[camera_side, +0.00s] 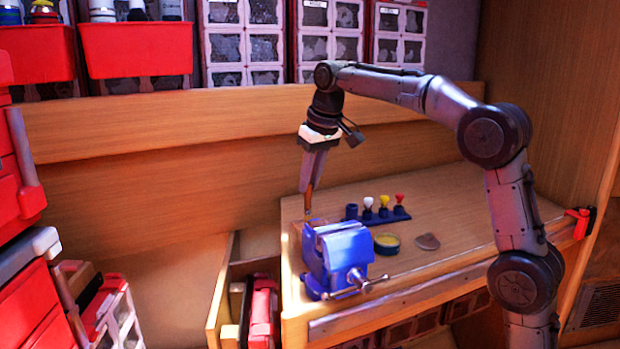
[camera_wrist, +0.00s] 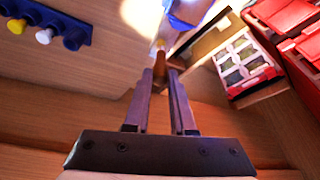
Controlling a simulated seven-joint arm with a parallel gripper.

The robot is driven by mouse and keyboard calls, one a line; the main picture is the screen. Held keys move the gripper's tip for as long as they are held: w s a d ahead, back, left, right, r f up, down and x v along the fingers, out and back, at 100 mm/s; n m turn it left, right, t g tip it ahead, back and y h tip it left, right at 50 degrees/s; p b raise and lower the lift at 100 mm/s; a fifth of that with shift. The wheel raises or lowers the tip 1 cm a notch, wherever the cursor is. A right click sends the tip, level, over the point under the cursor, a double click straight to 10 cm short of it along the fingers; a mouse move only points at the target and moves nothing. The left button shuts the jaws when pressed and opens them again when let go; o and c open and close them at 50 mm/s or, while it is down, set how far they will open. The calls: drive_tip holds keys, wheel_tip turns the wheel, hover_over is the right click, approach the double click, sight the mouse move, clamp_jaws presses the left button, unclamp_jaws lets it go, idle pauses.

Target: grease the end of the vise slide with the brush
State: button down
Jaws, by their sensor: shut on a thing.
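The blue vise (camera_side: 337,257) stands at the left front corner of the wooden bench, with its handle toward the front. In the wrist view part of the vise (camera_wrist: 188,12) shows at the top, beyond the fingers. My gripper (camera_side: 310,184) is shut on the brush (camera_side: 308,201), an orange-brown handled tool pointing down just above the back of the vise. In the wrist view the brush (camera_wrist: 160,46) sticks out beyond my fingertips. I cannot tell whether its tip touches the vise. A round tin with yellow contents (camera_side: 386,243) sits open, right of the vise.
A blue holder (camera_side: 378,216) with white, yellow and red-topped items stands behind the tin. A brown disc (camera_side: 428,242) lies right of the tin. An open drawer with a red case (camera_side: 263,308) is below left.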

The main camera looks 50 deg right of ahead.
drive_tip(key=shift+f, duration=0.5)
idle(0.4)
drive_tip(key=shift+w+d, duration=0.3)
drive_tip(key=shift+w, duration=0.3)
drive_tip(key=shift+w, duration=0.1)
drive_tip(key=shift+w+d, duration=0.35)
drive_tip(key=shift+w, duration=0.2)
drive_tip(key=shift+w, duration=0.15)
idle(0.5)
drive_tip(key=shift+s+a, duration=0.25)
drive_tip(key=shift+s, duration=0.4)
drive_tip(key=shift+s+a, duration=0.1)
drive_tip(key=shift+s, duration=0.05)
